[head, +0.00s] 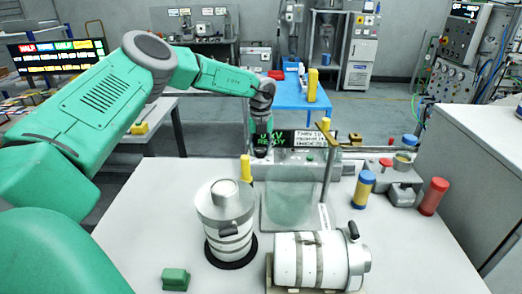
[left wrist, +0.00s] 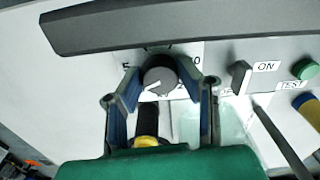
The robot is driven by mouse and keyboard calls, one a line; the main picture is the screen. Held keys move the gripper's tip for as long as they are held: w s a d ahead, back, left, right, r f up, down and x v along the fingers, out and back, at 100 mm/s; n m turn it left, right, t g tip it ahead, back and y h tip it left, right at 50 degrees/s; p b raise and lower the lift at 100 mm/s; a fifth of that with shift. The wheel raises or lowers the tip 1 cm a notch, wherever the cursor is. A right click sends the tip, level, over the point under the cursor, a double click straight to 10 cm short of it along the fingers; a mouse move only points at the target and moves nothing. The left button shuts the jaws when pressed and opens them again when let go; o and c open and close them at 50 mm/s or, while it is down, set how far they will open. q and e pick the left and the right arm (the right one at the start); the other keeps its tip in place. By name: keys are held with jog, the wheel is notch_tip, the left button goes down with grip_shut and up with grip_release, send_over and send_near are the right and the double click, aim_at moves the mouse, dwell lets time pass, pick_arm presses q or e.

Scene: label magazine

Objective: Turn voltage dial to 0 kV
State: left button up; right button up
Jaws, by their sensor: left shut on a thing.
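The voltage dial (left wrist: 160,80) is a dark round knob with a white pointer mark, on a pale panel (left wrist: 228,52) in the left wrist view. The mark lies left of the knob's centre, slanting toward the lower left of the picture. A 0 shows at the upper right of the knob and a 5 at its upper left; other scale marks are partly hidden. My left gripper (left wrist: 158,68) is shut on the dial, one finger on each side. In the head view my left gripper (head: 262,146) reaches down at the panel's display (head: 300,139) and hides the dial.
Right of the dial are a switch lever (left wrist: 240,76) by an ON label and a green button (left wrist: 305,69). On the white table stand an upright canister (head: 226,222), a lying canister (head: 318,260), a blue-yellow cylinder (head: 363,190) and a red one (head: 433,196).

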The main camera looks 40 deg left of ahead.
aim_at(261, 149)
pick_arm(q)
jog(key=n, duration=0.5)
jog(key=shift+s+f, duration=0.2)
jog(key=shift+f, duration=0.1)
jog(key=shift+n, duration=0.4)
jog(key=o, duration=1.1)
jog(key=shift+w, duration=0.2)
jog(key=shift+r, duration=0.1)
notch_tip(261, 149, up, 12)
jog(key=shift+w+a+f, duration=0.1)
jog(key=shift+w, duration=0.05)
jog(key=shift+f, duration=0.15)
